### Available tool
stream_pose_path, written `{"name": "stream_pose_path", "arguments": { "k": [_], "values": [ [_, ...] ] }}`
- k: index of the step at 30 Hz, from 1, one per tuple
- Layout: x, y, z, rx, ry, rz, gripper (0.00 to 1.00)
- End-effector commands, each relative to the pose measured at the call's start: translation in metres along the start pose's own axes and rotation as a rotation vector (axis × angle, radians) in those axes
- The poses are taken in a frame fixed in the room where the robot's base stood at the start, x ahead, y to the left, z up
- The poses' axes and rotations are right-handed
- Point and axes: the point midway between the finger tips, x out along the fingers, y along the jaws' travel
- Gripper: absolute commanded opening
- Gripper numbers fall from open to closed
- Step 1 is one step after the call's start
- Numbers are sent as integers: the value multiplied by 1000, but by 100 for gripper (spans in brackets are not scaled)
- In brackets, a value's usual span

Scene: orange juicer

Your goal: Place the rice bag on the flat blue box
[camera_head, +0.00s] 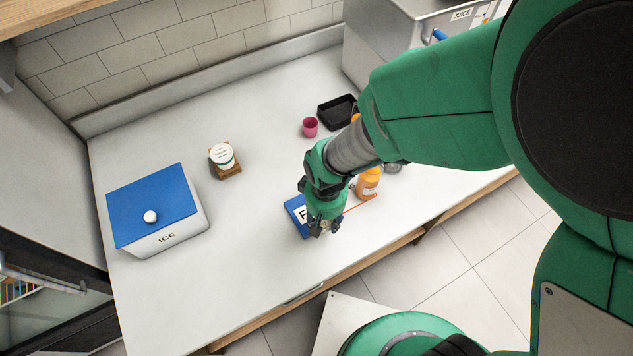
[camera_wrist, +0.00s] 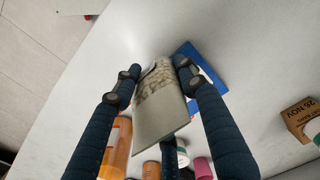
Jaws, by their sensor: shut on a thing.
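My gripper (camera_head: 321,229) is low near the front edge of the counter. In the wrist view my gripper (camera_wrist: 158,74) is shut on the rice bag (camera_wrist: 158,108), a pale packet with a clear window showing grains. In the head view the bag is mostly hidden by my gripper. The flat blue box (camera_head: 294,206) lies on the counter beside and partly behind my gripper, with a white lettered label. It also shows in the wrist view (camera_wrist: 184,49), behind and right of the bag. I cannot tell whether the bag touches it.
An orange bottle (camera_head: 368,183) stands close right of my gripper. A pink cup (camera_head: 310,127) and black tray (camera_head: 338,111) are farther back. A jar (camera_head: 221,155) sits on a wooden block. A white ICE bin (camera_head: 180,239) with a blue lid is at left. Mid-left counter is clear.

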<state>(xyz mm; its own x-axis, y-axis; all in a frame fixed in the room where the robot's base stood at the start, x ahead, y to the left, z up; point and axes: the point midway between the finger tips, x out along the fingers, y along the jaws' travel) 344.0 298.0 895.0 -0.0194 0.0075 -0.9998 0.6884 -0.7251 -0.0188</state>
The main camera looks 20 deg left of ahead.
Motion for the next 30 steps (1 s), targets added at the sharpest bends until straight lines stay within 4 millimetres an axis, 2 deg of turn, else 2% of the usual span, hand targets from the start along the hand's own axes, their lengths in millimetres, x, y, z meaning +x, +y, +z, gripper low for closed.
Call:
{"name": "stream_pose_path", "arguments": {
  "k": [6,12,26,30],
  "values": [
    [6,2,-44,0,0,0,15],
    [7,3,-71,0,0,0,15],
    [7,4,-77,0,-1,0,15],
    [16,4,-77,0,-2,0,15]
  ]
}}
